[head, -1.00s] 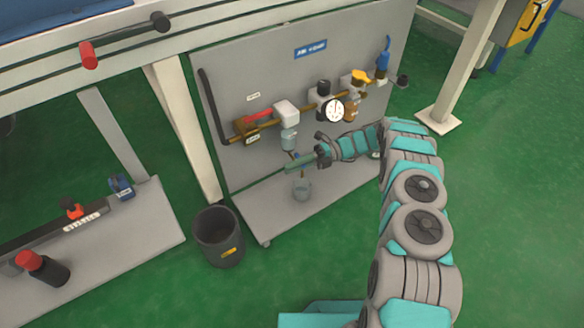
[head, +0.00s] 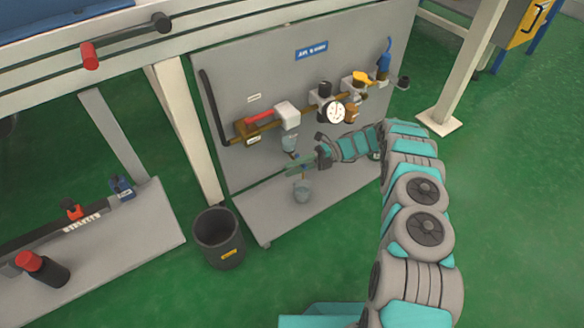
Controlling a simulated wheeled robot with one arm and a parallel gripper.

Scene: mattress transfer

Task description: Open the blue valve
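A grey panel (head: 240,75) carries a brass pipe line. A clear bowl (head: 290,143) hangs under a white block (head: 287,115) on it, with a small blue part (head: 296,156) below, partly hidden by my gripper. My gripper (head: 303,164) is at this small part, just above a clear cup (head: 302,190). Its fingers are too small to tell whether they touch or grip it. Another blue fitting (head: 383,64) with a blue hose stands at the panel's upper right, away from my gripper. A small blue-handled part (head: 121,187) sits on the low platform at left.
A red-handled valve (head: 258,117), a round gauge (head: 336,112) and a yellow knob (head: 362,77) sit along the pipe. A black bin (head: 218,238) stands at the panel's left foot. A white post (head: 462,70) stands at right. The green floor at right is clear.

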